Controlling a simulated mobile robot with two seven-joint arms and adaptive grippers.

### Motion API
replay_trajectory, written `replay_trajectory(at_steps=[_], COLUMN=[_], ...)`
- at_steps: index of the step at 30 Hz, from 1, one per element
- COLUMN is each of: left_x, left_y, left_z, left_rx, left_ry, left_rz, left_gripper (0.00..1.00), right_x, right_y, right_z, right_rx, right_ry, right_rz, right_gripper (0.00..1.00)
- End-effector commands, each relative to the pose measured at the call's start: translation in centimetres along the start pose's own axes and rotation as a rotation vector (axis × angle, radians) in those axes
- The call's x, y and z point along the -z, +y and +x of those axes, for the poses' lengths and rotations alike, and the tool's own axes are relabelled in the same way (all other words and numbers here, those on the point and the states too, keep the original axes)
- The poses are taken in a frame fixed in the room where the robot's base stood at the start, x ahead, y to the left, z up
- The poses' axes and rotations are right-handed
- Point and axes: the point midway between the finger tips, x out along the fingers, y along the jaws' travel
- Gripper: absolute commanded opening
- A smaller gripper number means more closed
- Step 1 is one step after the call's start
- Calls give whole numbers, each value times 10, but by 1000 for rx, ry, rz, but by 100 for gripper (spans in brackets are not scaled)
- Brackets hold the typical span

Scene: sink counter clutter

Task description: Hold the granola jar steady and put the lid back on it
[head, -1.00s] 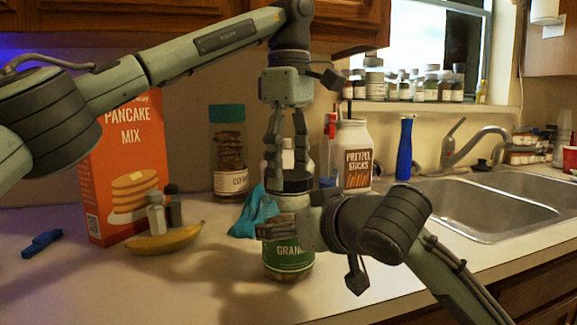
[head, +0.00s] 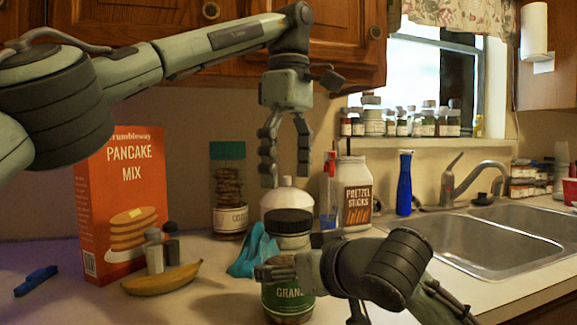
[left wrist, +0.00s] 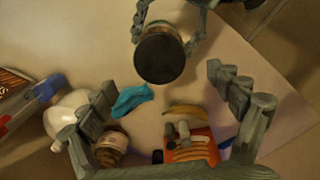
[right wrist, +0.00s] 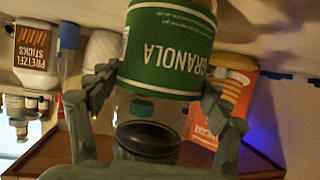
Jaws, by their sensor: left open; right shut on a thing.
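The granola jar (head: 290,298), clear with a green label, stands upright on the counter. Its black lid (head: 288,222) sits level on top of the jar, and shows from above in the left wrist view (left wrist: 159,55). My right gripper (head: 275,268) is shut on the jar's side; its fingers flank the jar in the right wrist view, where the jar (right wrist: 168,45) appears upside down. My left gripper (head: 286,180) is open and empty, pointing down just above the lid and apart from it. Whether the lid is screwed tight cannot be told.
A blue cloth (head: 254,250) and a white bottle (head: 287,196) are close behind the jar. A banana (head: 160,279), shakers (head: 155,252) and a pancake mix box (head: 125,215) stand left. The pretzel jar (head: 354,195) and sink (head: 490,245) are right.

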Motion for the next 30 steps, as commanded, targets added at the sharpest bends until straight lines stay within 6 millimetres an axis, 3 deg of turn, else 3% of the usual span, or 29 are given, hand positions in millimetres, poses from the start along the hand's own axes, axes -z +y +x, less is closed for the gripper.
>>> replay_trajectory(at_steps=[8,17,18,24,30], left_x=[0,0,0,0,0], left_y=[0,0,0,0,0], left_z=[-17,-19,-19,-19,-19], left_rx=[0,-1,-1,-1,0], left_ry=[1,0,0,0,0], left_rz=[0,1,1,1,0], left_gripper=[91,91,91,91,91], right_x=[0,0,0,0,0], right_y=[0,0,0,0,0], right_z=[0,0,0,0,0], right_rx=[0,0,0,0,0], right_ry=[0,1,1,1,1], right_rz=[0,0,0,0,0], right_gripper=[0,0,78,100,100])
